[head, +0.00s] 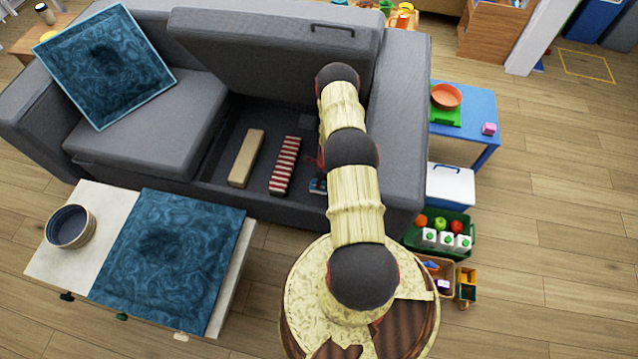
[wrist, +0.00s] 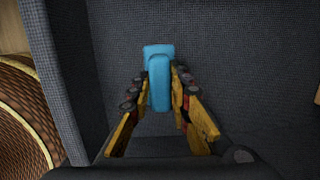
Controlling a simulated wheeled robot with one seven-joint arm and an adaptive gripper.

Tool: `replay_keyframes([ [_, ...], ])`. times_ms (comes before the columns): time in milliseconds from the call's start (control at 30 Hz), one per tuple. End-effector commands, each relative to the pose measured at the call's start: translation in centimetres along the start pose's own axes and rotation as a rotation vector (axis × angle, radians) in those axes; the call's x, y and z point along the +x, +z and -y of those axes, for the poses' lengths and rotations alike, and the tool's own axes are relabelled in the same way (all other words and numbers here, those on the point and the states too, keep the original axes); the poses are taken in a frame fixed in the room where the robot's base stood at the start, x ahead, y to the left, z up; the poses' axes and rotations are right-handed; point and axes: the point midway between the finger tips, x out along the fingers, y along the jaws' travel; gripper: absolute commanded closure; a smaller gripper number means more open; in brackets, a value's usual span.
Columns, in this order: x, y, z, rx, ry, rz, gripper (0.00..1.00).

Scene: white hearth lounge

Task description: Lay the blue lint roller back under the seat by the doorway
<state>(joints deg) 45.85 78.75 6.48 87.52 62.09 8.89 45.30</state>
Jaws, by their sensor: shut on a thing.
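The blue lint roller (wrist: 158,92) is between the fingers of my gripper (wrist: 161,76) in the wrist view. My gripper is shut on it. The roller is inside the storage bin (head: 232,143) under the sofa's right-hand seat, close to the dark fabric floor; I cannot tell whether it touches. The seat (head: 275,50) is lifted and tilted back, so the bin is open. In the head view my arm hides most of the gripper and roller, at the bin's right end.
A beige block (head: 246,158) and a red-and-white striped bundle (head: 285,166) lie in the bin, left of my gripper. The sofa's right armrest (head: 402,130) and front wall bound the space. A low table (head: 105,212) with a blue cushion stands in front.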

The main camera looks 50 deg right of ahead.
Motion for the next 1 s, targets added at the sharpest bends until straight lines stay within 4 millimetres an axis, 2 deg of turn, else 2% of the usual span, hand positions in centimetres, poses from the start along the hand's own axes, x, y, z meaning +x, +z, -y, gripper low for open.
replay_keyframes([
  [367, 0.44, 0.01, 0.26, -0.001, -0.004, 0.001, 1.00],
  [400, 0.50, 0.00, 0.24, -0.001, -0.004, 0.001, 0.80],
  [700, 0.39, 0.02, 0.24, -0.001, -0.004, 0.001, 0.63],
  [1000, 0.33, 0.02, 0.24, -0.001, -0.004, 0.001, 0.63],
])
